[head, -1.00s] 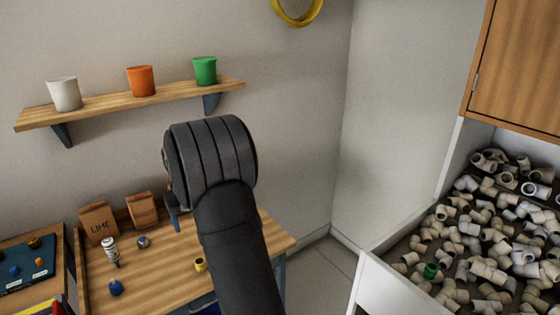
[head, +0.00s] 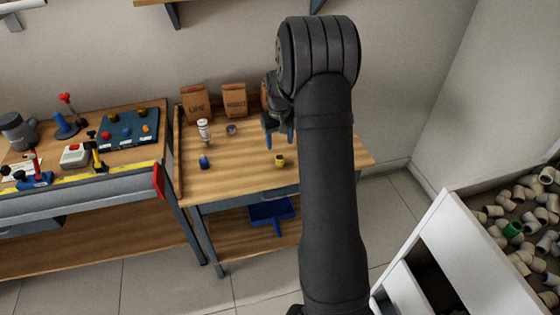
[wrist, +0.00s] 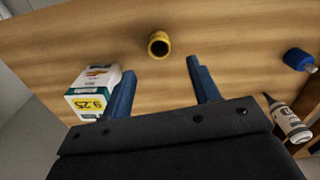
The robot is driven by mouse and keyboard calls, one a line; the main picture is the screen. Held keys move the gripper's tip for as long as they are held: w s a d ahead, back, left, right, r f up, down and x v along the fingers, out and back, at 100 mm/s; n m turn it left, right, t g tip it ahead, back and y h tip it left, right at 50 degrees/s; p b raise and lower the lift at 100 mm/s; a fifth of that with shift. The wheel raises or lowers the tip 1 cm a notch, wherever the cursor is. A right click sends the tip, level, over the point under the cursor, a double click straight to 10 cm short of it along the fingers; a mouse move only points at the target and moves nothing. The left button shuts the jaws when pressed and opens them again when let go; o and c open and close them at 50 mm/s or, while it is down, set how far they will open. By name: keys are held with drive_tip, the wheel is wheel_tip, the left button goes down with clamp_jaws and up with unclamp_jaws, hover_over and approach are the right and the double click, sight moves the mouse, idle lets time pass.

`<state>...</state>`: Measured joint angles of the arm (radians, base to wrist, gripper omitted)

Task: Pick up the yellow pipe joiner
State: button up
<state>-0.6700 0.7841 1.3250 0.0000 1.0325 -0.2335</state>
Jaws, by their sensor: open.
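The yellow pipe joiner (head: 280,160) stands on the wooden table, near its front edge in the head view. In the wrist view the joiner (wrist: 159,45) shows its dark round opening, beyond the fingertips and about midway between them. My gripper (head: 279,137) is open and empty, above the table and behind the joiner in the head view. Its two blue fingers (wrist: 160,80) are spread apart in the wrist view, and the joiner is clear of both.
A white box with a yellow label (wrist: 94,92) is close beside one finger. A bin of pipe fittings (head: 440,225) is at right.

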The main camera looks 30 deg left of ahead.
sight(280, 157)
wheel_tip(280, 157, down, 9)
drive_tip(key=shift+w+r, duration=0.1)
drive_tip(key=shift+r, duration=0.1)
drive_tip(key=c, duration=1)
drive_tip(key=shift+c, duration=0.2)
drive_tip(key=shift+r, duration=0.1)
